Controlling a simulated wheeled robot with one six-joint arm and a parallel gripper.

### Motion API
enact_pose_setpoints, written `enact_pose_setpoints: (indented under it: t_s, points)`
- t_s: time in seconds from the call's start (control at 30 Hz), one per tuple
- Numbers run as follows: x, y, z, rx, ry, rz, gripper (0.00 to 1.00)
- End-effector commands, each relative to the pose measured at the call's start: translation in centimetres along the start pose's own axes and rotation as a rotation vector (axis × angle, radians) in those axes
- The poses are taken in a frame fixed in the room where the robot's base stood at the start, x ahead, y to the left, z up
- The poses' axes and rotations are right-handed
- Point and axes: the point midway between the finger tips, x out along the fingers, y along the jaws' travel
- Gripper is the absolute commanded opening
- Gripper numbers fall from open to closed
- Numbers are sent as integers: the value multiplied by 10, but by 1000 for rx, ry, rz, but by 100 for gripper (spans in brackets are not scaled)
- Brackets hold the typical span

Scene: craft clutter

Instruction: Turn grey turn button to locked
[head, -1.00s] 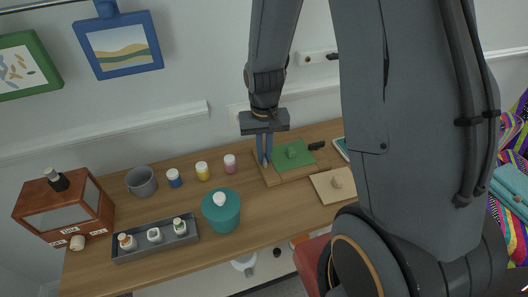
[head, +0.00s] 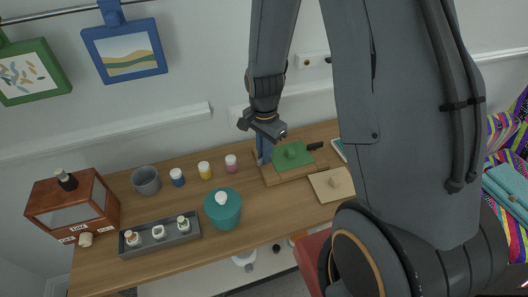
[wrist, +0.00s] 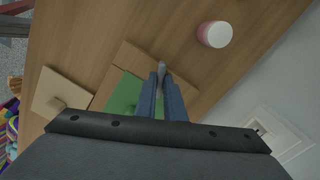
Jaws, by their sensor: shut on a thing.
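My gripper (head: 262,160) is at the left side of a wooden board (head: 271,178) holding a green panel (head: 306,158) with a green knob. In the wrist view my gripper (wrist: 161,76) has its two blue fingers close together, shut on the grey turn button (wrist: 161,66). Only the button's grey tip shows past the fingertips, at the edge of the green panel (wrist: 122,92). The fingers hide the rest, so I cannot tell its exact angle or whether it overlaps the panel.
A pale wooden panel with a knob (head: 325,190) lies in front. A teal pot (head: 224,212), grey tray (head: 160,246) and wooden cabinet (head: 72,205) are further left.

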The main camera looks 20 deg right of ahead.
Motion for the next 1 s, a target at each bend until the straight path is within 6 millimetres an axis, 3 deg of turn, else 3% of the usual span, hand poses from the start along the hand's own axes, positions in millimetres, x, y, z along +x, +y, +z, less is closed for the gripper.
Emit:
enact_pose_setpoints:
  t_s: [0.5, 1.0]
  points:
    - [-1, -1, 0, 378, 1, -2, 0]
    - [0, -1, 0, 476, 0, -2, 0]
